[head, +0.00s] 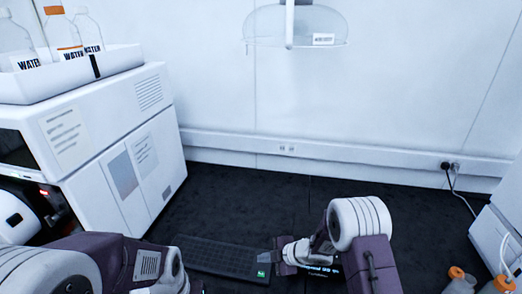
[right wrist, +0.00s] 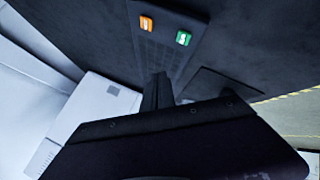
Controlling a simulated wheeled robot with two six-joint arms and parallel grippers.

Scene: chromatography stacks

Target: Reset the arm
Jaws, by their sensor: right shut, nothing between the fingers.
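My right gripper (head: 279,262) is over the right end of a black keyboard (head: 215,257) on the dark bench top. Its dark fingers also show in the right wrist view (right wrist: 157,92), shut together with nothing between them. Whether the fingertips touch the surface I cannot tell. My right arm (head: 365,240) is bent, with its white joint raised. My left arm (head: 100,262) lies across the lower left corner of the head view, and its gripper does not show.
A white instrument (head: 150,130) stands at the left, with a tray (head: 75,72) of water bottles on top. A green key (head: 261,273) marks the keyboard's right end. Orange-capped bottles (head: 459,280) and a white unit (head: 500,225) stand at the right. The bench behind the keyboard is clear.

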